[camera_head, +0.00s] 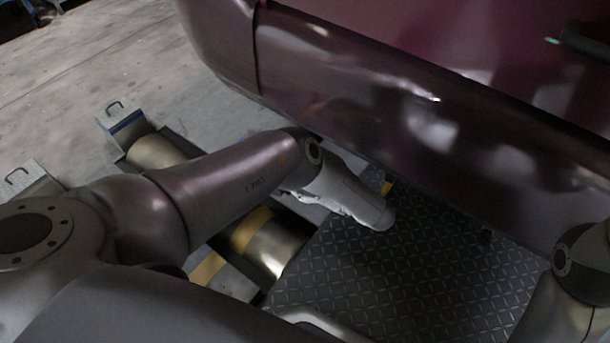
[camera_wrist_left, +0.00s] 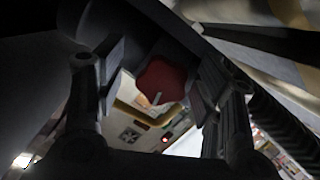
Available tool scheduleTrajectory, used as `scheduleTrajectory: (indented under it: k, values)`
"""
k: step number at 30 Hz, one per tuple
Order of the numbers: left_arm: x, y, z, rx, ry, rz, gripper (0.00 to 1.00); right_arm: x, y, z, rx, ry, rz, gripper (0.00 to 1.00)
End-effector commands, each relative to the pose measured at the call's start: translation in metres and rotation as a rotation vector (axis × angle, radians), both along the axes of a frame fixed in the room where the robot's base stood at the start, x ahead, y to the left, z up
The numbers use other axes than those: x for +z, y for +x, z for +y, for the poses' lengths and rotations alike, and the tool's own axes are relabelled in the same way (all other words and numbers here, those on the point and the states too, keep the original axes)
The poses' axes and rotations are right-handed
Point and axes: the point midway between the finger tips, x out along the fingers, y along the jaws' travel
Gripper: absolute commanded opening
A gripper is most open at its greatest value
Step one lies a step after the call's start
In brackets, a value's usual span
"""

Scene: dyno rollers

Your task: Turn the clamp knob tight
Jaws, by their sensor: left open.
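In the left wrist view, a dark red knob (camera_wrist_left: 162,80) with rounded lobes shows in the upper middle, in the gap between the fingers. My left gripper (camera_wrist_left: 158,84) is open, with one dark finger on each side of the knob. I cannot tell whether either finger touches it. In the head view, my left arm reaches from the left toward the underside of a dark red car. Its forearm hides the knob and the gripper there. My right arm shows at the lower right edge, but its gripper is out of the picture.
The car's glossy lower side (camera_head: 400,110) fills the upper right of the head view, close to my left arm. Metal rollers (camera_head: 275,243) lie below the arm, beside a dark diamond-plate cover (camera_head: 420,270). Bare concrete floor (camera_head: 110,50) is free at the upper left.

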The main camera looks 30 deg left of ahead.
Motion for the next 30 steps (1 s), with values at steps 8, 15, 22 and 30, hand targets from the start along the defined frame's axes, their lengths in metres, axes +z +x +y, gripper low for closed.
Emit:
scheduleTrajectory:
  k: [8,15,22,30]
  values:
    - [0.001,-0.002,-0.007,-0.001,-0.002,0.002,0.62,-0.012,0.001,0.0,0.0,0.001,0.004,0.37]
    - [0.011,-0.009,-0.049,-0.003,-0.004,0.0,0.62,-0.011,0.0,0.0,0.0,0.0,0.002,0.37]
    - [0.022,-0.018,-0.092,-0.002,-0.002,0.002,0.62,-0.011,0.0,0.0,0.0,0.0,0.001,0.37]
    - [0.029,-0.022,-0.114,-0.001,-0.001,0.0,0.62,-0.01,0.0,0.0,0.0,0.0,0.001,0.37]
